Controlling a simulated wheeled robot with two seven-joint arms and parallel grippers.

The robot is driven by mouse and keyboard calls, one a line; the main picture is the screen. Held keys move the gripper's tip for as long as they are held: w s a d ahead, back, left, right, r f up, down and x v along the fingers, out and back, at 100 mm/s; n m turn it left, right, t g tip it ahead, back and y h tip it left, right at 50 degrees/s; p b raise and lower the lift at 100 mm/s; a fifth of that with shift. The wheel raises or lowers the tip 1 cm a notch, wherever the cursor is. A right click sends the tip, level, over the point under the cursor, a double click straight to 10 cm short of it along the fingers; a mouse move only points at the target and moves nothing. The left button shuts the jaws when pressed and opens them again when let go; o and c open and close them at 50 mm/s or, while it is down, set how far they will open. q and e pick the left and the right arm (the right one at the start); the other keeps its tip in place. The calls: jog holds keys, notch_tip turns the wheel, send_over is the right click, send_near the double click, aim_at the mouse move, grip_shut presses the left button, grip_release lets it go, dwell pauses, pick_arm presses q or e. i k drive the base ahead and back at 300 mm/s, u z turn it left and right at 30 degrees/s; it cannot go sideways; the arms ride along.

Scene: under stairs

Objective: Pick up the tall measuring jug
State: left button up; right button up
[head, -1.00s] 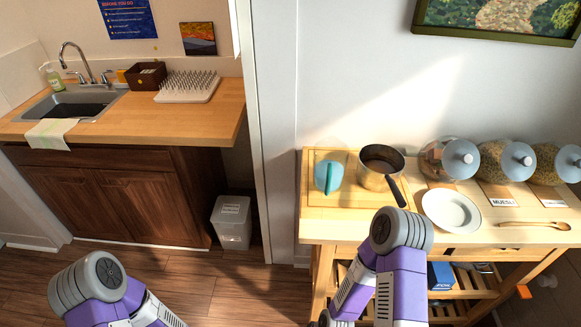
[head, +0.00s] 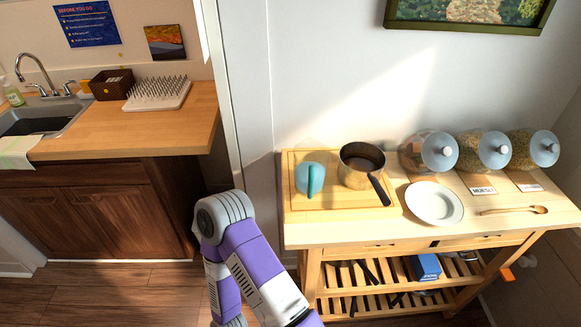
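A light-blue jug (head: 301,179) with a darker teal handle stands on the wooden board (head: 330,203) on top of the wooden trolley, just left of the saucepan. From this high angle I see mostly its top, and cannot make out any measuring marks. One of my purple and grey arms reaches up to the left of the trolley's front, apart from the jug. Neither of my grippers shows in the head view.
The saucepan (head: 355,176) stands beside the jug, its handle pointing front right. A white plate (head: 434,203), a wooden spoon (head: 514,210) and glass jars (head: 484,150) are further right. A sink counter (head: 125,132) is at the left.

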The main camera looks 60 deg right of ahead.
aim_at(311, 155)
jog(key=i, duration=1.95)
jog(key=z, duration=3.55)
